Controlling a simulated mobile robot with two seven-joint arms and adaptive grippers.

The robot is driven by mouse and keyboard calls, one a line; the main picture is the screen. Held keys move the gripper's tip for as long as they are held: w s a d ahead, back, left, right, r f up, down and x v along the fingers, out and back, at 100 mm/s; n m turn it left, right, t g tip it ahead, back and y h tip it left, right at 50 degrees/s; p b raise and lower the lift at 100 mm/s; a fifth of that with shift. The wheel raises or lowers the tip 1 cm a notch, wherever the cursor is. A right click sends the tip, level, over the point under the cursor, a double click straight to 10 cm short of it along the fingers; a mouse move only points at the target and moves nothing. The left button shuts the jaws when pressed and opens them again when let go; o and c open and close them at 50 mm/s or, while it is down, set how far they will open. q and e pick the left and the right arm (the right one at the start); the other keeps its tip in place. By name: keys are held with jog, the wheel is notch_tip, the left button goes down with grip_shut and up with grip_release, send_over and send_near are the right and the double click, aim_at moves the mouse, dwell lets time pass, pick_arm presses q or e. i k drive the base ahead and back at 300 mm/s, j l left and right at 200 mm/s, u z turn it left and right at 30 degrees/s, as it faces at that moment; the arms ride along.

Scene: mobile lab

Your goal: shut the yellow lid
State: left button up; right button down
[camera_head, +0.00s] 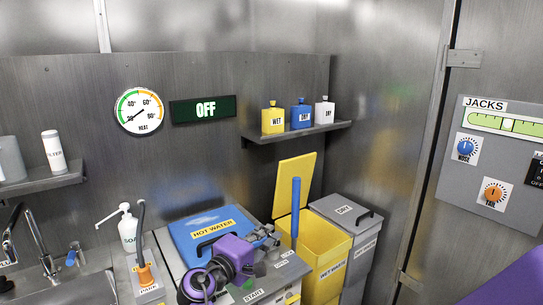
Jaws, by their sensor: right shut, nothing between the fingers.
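The yellow lid (294,184) stands open, raised and leaning back at the rear of the yellow bin (327,265) marked WET WASTE.
A grey bin (346,208) marked DRY stands right of the yellow bin, its lid closed. A blue HOT WATER lid (207,232) lies behind my arm. A shelf (300,131) with three bottles hangs above. A soap dispenser (128,228) and sink tap (41,247) are at left.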

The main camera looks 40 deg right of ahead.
aim_at(302, 167)
jog(key=i+l, duration=0.9)
